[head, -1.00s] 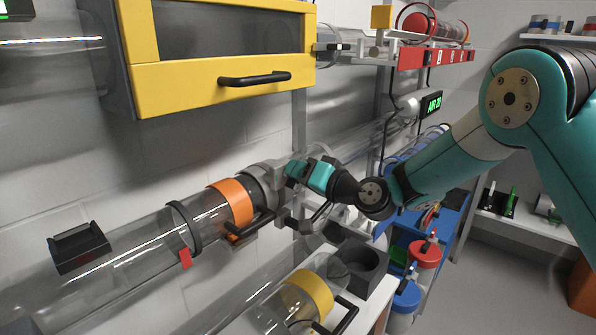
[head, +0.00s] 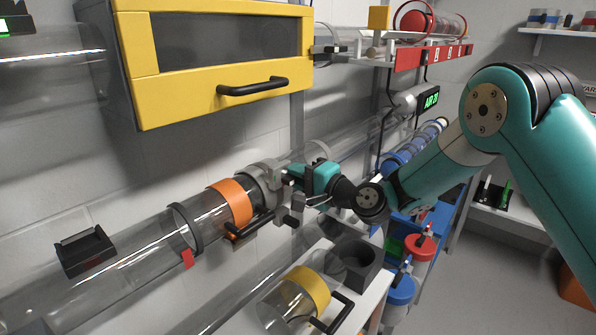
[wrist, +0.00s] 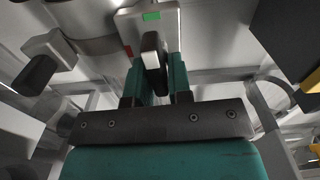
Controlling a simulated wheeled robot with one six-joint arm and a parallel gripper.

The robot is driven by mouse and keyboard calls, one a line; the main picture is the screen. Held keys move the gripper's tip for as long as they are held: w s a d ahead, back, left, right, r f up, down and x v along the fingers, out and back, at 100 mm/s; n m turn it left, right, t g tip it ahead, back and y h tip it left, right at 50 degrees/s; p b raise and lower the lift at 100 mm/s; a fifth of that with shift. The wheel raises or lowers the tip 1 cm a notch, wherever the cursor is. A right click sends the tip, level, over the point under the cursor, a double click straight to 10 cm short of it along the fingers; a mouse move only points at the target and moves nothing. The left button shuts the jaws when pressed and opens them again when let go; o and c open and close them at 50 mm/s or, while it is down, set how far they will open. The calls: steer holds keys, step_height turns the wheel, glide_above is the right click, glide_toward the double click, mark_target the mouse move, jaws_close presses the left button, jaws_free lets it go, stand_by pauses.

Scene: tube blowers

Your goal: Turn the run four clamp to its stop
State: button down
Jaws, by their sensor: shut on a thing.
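A grey clamp (head: 262,178) wraps the clear tube just right of an orange band (head: 230,203). My gripper (head: 288,182) is at the clamp's right side in the head view. In the wrist view, my gripper's teal fingers (wrist: 155,82) are shut on the clamp's dark lever (wrist: 153,50), which stands out from a pale block with a green mark (wrist: 151,16). A small red mark shows beside that block. My gripper hides part of the clamp in the head view, and no run number is readable on it.
A yellow-framed cabinet (head: 222,104) hangs above the tube. A second dark-ended lever (wrist: 38,72) stands left of my gripper in the wrist view. A yellow-banded tube piece (head: 312,288) and a dark holder (head: 355,265) are below. A red-labelled rack (head: 430,55) is at upper right.

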steer(key=shift+f+m, duration=0.1)
steer(key=shift+m, duration=0.3)
steer(key=c, duration=1.1)
jaws_free()
steer(key=shift+c, duration=0.2)
steer(key=shift+d, duration=0.1)
steer(key=b+v, duration=0.6)
steer(key=v, duration=1.1)
steer(key=shift+b, duration=0.4)
steer(key=shift+s+d, duration=0.1)
steer(key=shift+s, duration=0.05)
